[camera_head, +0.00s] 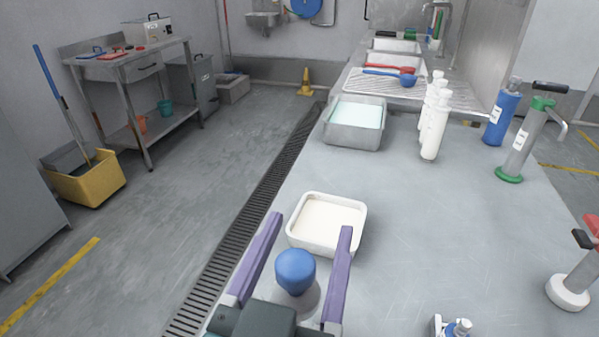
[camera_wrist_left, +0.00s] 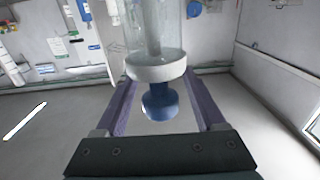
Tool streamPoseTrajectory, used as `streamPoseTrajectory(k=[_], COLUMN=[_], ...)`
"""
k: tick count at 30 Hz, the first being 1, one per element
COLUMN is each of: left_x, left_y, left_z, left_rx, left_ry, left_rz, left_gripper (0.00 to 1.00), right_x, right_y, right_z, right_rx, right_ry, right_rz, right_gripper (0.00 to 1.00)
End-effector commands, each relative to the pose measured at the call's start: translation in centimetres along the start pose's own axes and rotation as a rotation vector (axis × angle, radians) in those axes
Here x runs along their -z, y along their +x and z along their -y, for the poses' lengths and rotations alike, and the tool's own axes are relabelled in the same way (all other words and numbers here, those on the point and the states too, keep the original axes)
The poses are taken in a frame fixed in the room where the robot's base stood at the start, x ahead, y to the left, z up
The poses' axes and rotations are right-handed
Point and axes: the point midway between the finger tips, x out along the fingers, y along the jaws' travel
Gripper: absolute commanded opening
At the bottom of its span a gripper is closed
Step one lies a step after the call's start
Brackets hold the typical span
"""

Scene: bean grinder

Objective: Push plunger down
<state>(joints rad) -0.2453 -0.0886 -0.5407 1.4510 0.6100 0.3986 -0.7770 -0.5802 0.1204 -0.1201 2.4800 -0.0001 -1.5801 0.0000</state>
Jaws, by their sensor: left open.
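The plunger's round blue knob (camera_head: 296,268) sits near the front of the grey table (camera_head: 440,230) in the head view. In the left wrist view the blue knob (camera_wrist_left: 159,103) joins a white collar (camera_wrist_left: 156,70) on a clear cylinder (camera_wrist_left: 155,30). My left gripper (camera_head: 308,224) has two purple fingers, spread wide on either side of the knob. Gaps show on both sides in the left wrist view, with the knob between the fingers (camera_wrist_left: 160,88). The cylinder's lower part is mostly hidden in the head view by my gripper. My right gripper is not in view.
A white tray (camera_head: 314,246) with pale contents lies just beyond my fingers. A grey bin (camera_head: 350,140), white bottles (camera_head: 434,125), a blue bottle (camera_head: 502,118) and a green-based metal cylinder (camera_head: 520,145) stand farther back. A white-based device (camera_head: 570,290) stands right. The middle table is clear.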

Motion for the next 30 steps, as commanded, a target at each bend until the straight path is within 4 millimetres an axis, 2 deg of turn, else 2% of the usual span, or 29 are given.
streamPoseTrajectory(k=[5, 12, 16, 21, 30], left_x=[-0.1, -0.2, -0.2, -0.1, -0.1], left_y=[-2.1, -7.0, -8.9, -9.9, -9.9], left_z=[0.0, 0.0, 0.0, 0.0, 0.0], left_rx=[-0.001, -0.001, -0.002, -0.001, -0.001], left_ry=[0.0, 0.001, 0.001, 0.0, 0.0], left_rz=[0.004, 0.005, 0.005, 0.002, 0.002], left_gripper=[0.71, 0.71, 0.71, 0.71, 0.71], right_x=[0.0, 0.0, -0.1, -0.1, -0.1], right_y=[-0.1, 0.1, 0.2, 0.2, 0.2], right_z=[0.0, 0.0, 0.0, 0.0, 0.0], right_rx=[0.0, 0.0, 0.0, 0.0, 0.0], right_ry=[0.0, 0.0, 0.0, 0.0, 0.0], right_rz=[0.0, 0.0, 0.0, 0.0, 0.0], right_gripper=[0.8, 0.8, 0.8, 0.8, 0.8])
